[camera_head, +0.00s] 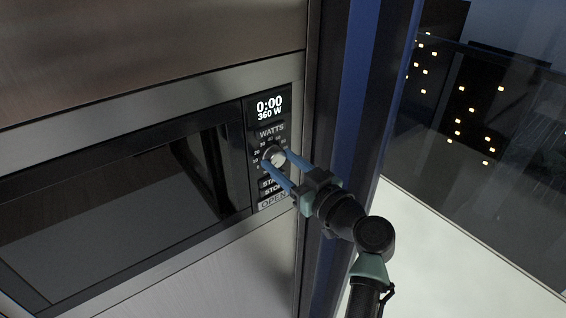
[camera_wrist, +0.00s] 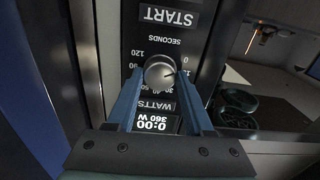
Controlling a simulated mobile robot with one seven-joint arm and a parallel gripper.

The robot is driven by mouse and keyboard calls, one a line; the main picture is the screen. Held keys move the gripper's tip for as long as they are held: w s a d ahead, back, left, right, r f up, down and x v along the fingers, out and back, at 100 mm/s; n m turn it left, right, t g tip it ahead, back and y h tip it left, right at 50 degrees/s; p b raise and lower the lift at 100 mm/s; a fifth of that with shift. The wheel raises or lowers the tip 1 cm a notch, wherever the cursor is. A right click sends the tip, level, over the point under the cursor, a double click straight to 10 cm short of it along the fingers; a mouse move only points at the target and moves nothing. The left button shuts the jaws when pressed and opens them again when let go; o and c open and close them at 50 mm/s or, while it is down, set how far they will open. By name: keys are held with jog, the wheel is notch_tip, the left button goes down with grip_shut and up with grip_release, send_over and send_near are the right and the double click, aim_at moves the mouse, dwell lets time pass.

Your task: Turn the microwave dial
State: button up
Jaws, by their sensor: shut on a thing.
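The microwave (camera_head: 130,185) is built into a metal-fronted cabinet, and its dark door is shut. Its round silver dial (camera_head: 273,156) sits on the control panel at the right, below a display reading 0:00 and 360 W. The dial also shows in the wrist view (camera_wrist: 160,72), upside down, with a dark mark on its face. My gripper (camera_head: 275,158) reaches in from the lower right, with its blue fingers on either side of the dial, shut on it. The wrist view shows the fingertips (camera_wrist: 160,80) flanking the dial.
Start, stop and open buttons (camera_head: 272,192) lie below the dial. A blue and dark vertical panel (camera_head: 345,90) stands just right of the microwave. Beyond it is a window (camera_head: 480,110) with a dark night view, above a pale surface (camera_head: 450,240).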

grip_shut()
jog(key=shift+m, duration=0.4)
jog(key=m+b, duration=0.1)
jog(key=m, duration=0.1)
jog(key=shift+f+m+b, duration=0.1)
jog(key=shift+m+b, duration=0.25)
jog(key=shift+m, duration=0.05)
jog(key=m, duration=0.5)
jog(key=shift+m, duration=0.3)
jog(key=m+p, duration=0.1)
jog(key=m, duration=0.3)
jog(key=m+p, duration=0.2)
jog(key=m, duration=0.2)
jog(key=shift+m, duration=0.4)
jog(key=o, duration=1.3)
grip_release()
jog(key=shift+c, duration=0.2)
